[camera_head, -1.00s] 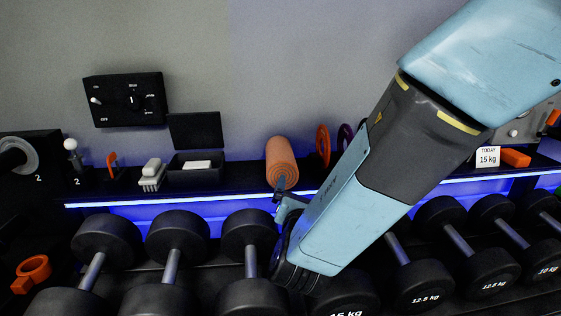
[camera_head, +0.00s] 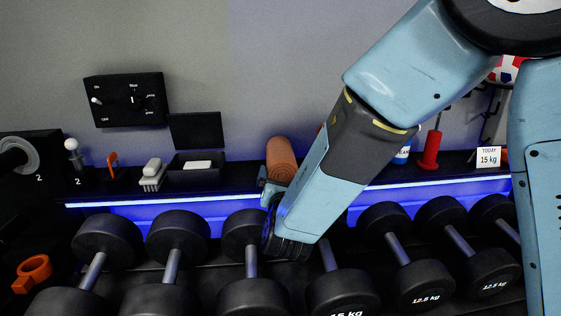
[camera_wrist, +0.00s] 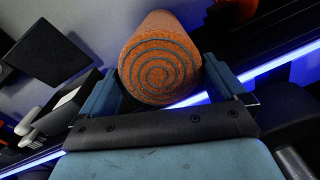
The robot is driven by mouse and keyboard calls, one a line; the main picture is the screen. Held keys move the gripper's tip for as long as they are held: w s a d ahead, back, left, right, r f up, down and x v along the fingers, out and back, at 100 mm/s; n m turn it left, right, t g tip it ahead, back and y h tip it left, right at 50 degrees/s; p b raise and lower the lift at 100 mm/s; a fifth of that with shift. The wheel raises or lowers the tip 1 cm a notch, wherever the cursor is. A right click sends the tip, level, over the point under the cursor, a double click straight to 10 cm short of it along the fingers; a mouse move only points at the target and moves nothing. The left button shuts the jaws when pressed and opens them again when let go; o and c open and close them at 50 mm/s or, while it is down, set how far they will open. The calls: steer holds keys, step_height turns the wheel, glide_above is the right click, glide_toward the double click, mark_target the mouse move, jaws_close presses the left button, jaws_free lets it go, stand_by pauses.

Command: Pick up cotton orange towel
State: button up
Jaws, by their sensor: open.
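The orange towel (camera_head: 281,158) is rolled up and lies on the shelf above the dumbbells, with its rolled end facing me. In the wrist view its spiral end (camera_wrist: 160,66) sits between the two fingers of my gripper (camera_wrist: 162,90), one finger to each side. My gripper is open. In the head view my gripper (camera_head: 273,190) is at the towel's near end, and my arm hides part of the towel's lower right side. I cannot tell whether the fingers touch the towel.
A black open box (camera_head: 196,177) with a white item and a grey brush (camera_head: 152,174) stand left of the towel. Several dumbbells (camera_head: 252,235) fill the rack below.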

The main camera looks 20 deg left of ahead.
steer(key=x, duration=0.5)
steer(key=shift+d+f, duration=0.1)
steer(key=shift+c, duration=0.5)
steer(key=c, duration=0.7)
